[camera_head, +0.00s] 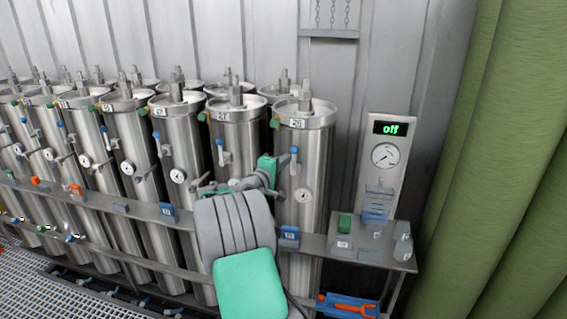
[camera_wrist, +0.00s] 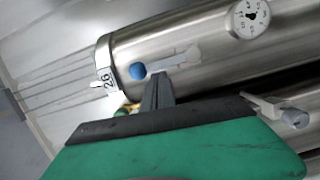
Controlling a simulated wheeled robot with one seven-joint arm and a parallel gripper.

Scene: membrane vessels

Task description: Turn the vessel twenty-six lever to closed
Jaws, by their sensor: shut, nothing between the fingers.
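Vessel twenty-six (camera_head: 318,175) is the tall steel cylinder at the right end of the front row, with a 26 label (camera_head: 297,123) near its top. Its lever (camera_head: 294,161) is upright on the front, its blue end up. In the wrist view the lever (camera_wrist: 172,62) lies along the vessel (camera_wrist: 210,40), its blue end (camera_wrist: 138,71) towards the labelled top. My gripper (camera_head: 280,162) is just left of the lever in the head view. In the wrist view its fingertips (camera_wrist: 158,77) are together and empty, close beside the lever; I cannot tell whether they touch it.
A gauge (camera_head: 303,195) sits below the lever. The neighbouring vessel (camera_head: 232,140) has its own blue lever (camera_head: 222,150). A shelf rail (camera_head: 330,245) runs in front of the vessels. A panel (camera_head: 385,165) reading "off" stands right, beside green rolls (camera_head: 500,170).

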